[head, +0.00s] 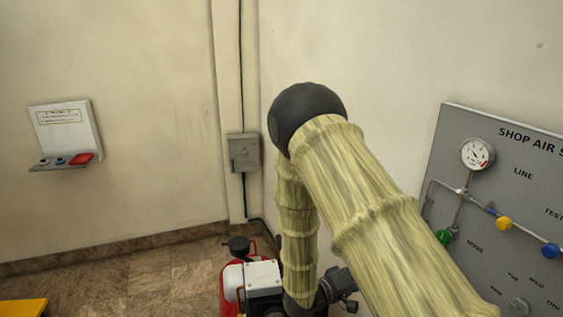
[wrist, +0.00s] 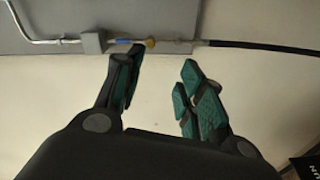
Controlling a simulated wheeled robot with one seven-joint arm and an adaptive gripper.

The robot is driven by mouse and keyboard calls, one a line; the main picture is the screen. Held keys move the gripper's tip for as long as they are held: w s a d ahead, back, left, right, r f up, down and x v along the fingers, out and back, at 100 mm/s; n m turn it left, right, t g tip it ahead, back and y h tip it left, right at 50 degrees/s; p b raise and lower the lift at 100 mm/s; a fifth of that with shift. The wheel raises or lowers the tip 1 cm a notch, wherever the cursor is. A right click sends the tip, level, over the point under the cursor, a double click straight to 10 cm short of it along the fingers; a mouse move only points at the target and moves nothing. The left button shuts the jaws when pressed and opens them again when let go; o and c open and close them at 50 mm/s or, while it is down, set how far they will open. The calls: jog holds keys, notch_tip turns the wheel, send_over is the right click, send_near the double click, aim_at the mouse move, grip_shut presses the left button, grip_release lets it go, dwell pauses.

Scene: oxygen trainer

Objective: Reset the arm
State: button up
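My gripper (wrist: 160,75) shows in the wrist view with its two dark, green-padded fingers spread apart. Nothing is between them, and pale wall lies beyond. My arm, in a yellowish sleeve with a dark round joint, is raised and bent across the middle of the head view. Its lower part hangs down in front of a red machine with a grey-white top (head: 262,277). I cannot make out the fingers in the head view.
A grey shop air panel (head: 459,140) with a gauge (head: 477,153) and coloured valves stands at the right. A grey wall box (head: 243,152) and a small shelf unit (head: 66,133) are on the walls. A yellow object (head: 22,308) is at lower left. Floor between is clear.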

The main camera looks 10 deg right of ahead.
jog(key=s+a+f+y+b, duration=0.1)
jog(key=s+f+y+b, duration=0.35)
jog(key=f, duration=0.85)
jog(key=s+f+y+b, duration=0.1)
jog(key=s+f+y, duration=0.55)
jog(key=f, duration=0.75)
jog(key=s+a+f+g+y+b, duration=0.1)
jog(key=s+a+f+g+y, duration=0.1)
jog(key=s, duration=0.6)
jog(key=s+a+f+m+g+y+b, duration=0.1)
jog(key=s+a+f+g+y, duration=0.1)
jog(key=s+f, duration=0.3)
jog(key=s+a+f+g+y+b, duration=0.1)
jog(key=s+a+f+g, duration=0.1)
jog(key=s, duration=0.9)
jog(key=shift+s+a+f+y, duration=0.4)
jog(key=shift+a+f, duration=0.2)
jog(key=shift+f, duration=0.15)
jog(key=shift+w, duration=0.15)
jog(key=shift+a, duration=0.2)
